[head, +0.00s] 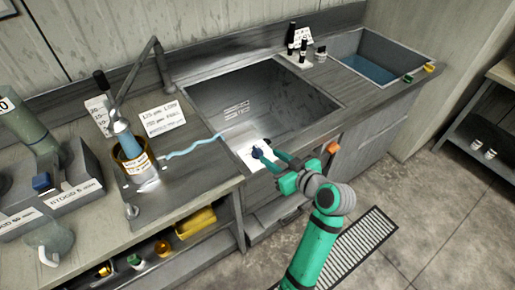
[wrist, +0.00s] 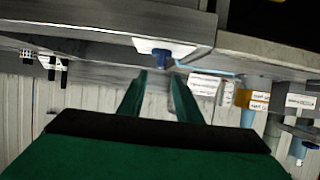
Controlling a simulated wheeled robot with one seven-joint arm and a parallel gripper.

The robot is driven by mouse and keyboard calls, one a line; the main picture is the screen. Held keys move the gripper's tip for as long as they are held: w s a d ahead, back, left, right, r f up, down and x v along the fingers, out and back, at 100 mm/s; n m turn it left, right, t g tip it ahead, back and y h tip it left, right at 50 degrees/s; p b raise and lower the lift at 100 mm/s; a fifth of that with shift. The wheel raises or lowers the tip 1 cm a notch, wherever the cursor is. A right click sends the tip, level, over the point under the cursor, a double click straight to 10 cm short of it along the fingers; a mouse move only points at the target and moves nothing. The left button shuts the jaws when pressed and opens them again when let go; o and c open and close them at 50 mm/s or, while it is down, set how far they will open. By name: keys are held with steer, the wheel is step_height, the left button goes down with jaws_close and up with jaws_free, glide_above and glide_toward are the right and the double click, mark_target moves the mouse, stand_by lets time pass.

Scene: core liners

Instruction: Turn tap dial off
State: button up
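A small blue dial (head: 257,153) sits on a white plate (head: 247,156) at the sink's front edge. In the wrist view the blue dial (wrist: 161,57) and white plate (wrist: 180,48) appear just beyond my fingertips. My gripper (head: 268,161) is in front of the dial with its green fingers pointing at it. In the wrist view my gripper (wrist: 160,76) is open, with an empty gap between the fingers, roughly lined up with the dial. I cannot tell whether a fingertip touches the dial. A grey tap (head: 157,65) stands behind the sink's left corner.
The empty grey sink (head: 265,105) lies beyond the dial. An orange item (head: 333,147) is on the cabinet front, right of my gripper. A floor grate (head: 350,250) lies below.

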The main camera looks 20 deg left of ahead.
mark_target(258, 149)
steer(key=x, duration=0.9)
steer(key=shift+w+a+f, duration=0.2)
steer(key=shift+f, duration=0.05)
steer(key=shift+c, duration=0.3)
jaws_close()
